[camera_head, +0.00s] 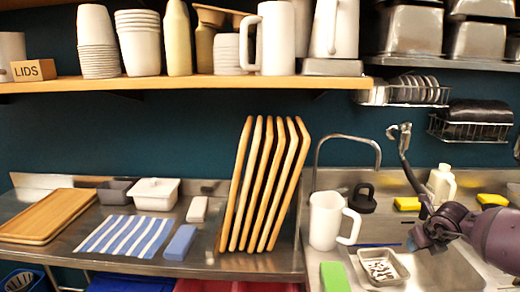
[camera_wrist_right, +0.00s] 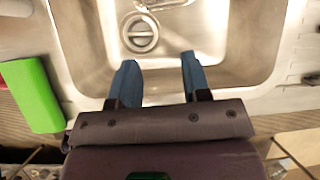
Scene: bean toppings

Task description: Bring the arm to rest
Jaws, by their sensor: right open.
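My right arm (camera_head: 490,238), purple and grey, comes in from the right edge in the head view. Its gripper (camera_head: 418,237) hangs over the sink (camera_head: 438,272). In the right wrist view the two blue fingers of the gripper (camera_wrist_right: 158,76) are apart, with nothing between them. Below them are the sink basin (camera_wrist_right: 225,50) and its round drain (camera_wrist_right: 140,34). My left gripper is out of view.
A white pitcher (camera_head: 325,220) and a small metal tray (camera_head: 397,280) are left of the gripper. A green block (camera_head: 335,276) lies at the front; it also shows in the wrist view (camera_wrist_right: 33,95). The faucet (camera_head: 348,140) and upright wooden boards (camera_head: 262,185) stand farther left.

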